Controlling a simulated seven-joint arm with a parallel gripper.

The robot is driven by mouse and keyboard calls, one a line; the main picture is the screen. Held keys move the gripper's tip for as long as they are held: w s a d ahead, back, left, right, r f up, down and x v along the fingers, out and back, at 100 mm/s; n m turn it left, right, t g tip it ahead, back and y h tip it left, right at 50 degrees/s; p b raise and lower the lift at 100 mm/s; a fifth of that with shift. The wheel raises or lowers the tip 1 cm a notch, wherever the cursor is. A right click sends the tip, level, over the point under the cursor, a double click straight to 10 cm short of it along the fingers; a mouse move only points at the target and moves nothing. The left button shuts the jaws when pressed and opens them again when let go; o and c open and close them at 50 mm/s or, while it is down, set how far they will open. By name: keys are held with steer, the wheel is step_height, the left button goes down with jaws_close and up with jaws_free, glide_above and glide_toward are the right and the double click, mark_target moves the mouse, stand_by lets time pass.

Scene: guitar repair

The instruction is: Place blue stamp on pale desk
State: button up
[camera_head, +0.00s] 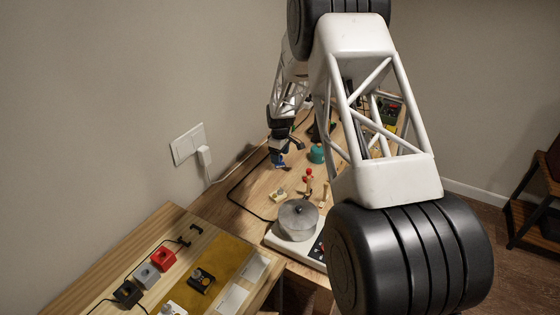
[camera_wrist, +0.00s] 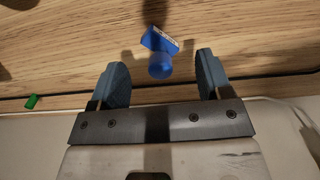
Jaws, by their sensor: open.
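The blue stamp (camera_wrist: 161,52), with a round knob and a flat block with a pale label, shows in the wrist view just ahead of and between my fingertips. It is on or just over a wood surface. My gripper (camera_wrist: 162,70) is open, its two blue-grey fingers apart with nothing gripped. In the head view my gripper (camera_head: 281,155) is small, at the back of the browner wood table (camera_head: 238,193) near the wall. I cannot make out the stamp there. The pale desk (camera_head: 95,262) is at the lower left.
A pot (camera_head: 297,219) on a white base, a teal jar (camera_head: 317,154) and small red-topped pieces stand on the browner table. A green piece (camera_wrist: 31,101) lies left in the wrist view.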

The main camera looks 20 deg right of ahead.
step_height(320, 180, up, 8)
steer(key=shift+r, duration=0.15)
stand_by(0.3)
stand_by(0.5)
steer(key=s+a+r+m+t, duration=0.1)
steer(key=s+a+r+m, duration=0.15)
steer(key=s+r, duration=0.95)
steer(key=s+a+r+m, duration=0.25)
steer(key=s+r, duration=0.65)
steer(key=s, duration=0.5)
steer(key=s+a+r+m, duration=0.1)
steer(key=s+m, duration=0.1)
steer(key=s, duration=1.3)
steer(key=s+a+r+m+t, duration=0.1)
steer(key=s+a+m, duration=0.1)
steer(key=s, duration=1.4)
steer(key=shift+s+t, duration=0.25)
steer(key=shift+t, duration=0.05)
